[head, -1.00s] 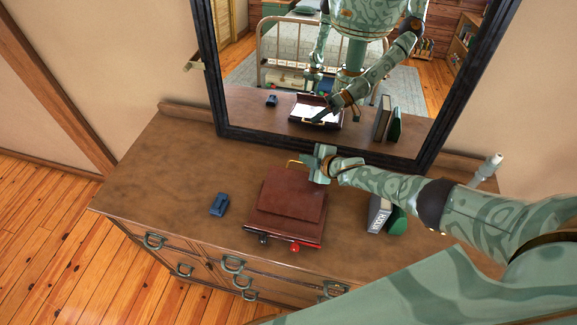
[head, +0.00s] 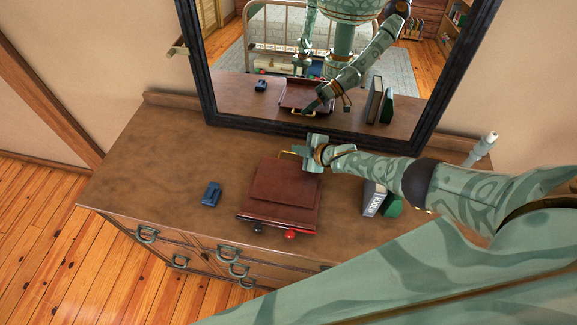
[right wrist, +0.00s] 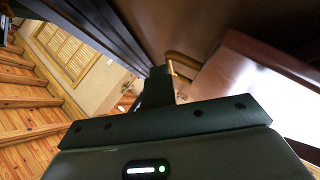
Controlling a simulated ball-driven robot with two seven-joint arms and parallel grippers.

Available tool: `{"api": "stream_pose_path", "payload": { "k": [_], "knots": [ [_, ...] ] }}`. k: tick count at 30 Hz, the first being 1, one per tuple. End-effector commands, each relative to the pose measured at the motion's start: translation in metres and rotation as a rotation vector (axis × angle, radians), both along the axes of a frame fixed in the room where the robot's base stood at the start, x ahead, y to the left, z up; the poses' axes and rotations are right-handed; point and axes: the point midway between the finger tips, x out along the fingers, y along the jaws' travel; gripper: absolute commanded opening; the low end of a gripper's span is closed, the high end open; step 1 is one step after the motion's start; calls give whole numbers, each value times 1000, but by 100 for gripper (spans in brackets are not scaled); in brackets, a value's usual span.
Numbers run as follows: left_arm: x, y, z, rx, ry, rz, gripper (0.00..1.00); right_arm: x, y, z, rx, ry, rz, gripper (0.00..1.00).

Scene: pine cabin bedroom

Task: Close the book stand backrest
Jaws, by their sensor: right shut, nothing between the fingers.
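The book stand (head: 284,196) is reddish brown and sits on the dresser, with a raised-looking panel, red and dark knobs at its front edge and a brass loop (head: 287,153) at its back. Its panel looks tilted, but the exact angle is hard to tell. My right gripper (head: 308,151) is shut and empty at the stand's back right corner, beside the loop. In the right wrist view the shut fingers (right wrist: 157,86) are close to the brass loop (right wrist: 181,62) and the stand (right wrist: 245,85); contact is unclear. My left gripper is not directly in view.
The dresser top (head: 150,150) is clear at the left. A small blue object (head: 211,194) lies left of the stand. A grey book (head: 374,198) and a green object (head: 393,205) stand to the right. A dark-framed mirror (head: 300,127) rises behind.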

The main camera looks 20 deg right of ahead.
Motion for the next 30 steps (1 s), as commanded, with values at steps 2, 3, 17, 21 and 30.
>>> {"api": "stream_pose_path", "payload": {
  "k": [2,3,17,21,30],
  "knots": [
    [1,0,4,-1,-2,0,51,-1,0,3,0,1,1,0],
    [2,-1,8,-1,-3,0,51,-2,0,7,0,1,1,0],
    [3,2,82,2,-6,-1,51,-38,-40,86,-2,1,-4,0],
    [3,1,88,1,-7,0,51,-51,-51,100,-1,2,-2,0],
    [3,-2,90,-2,-7,1,51,-58,-58,108,0,1,-4,0]
  ]
}}
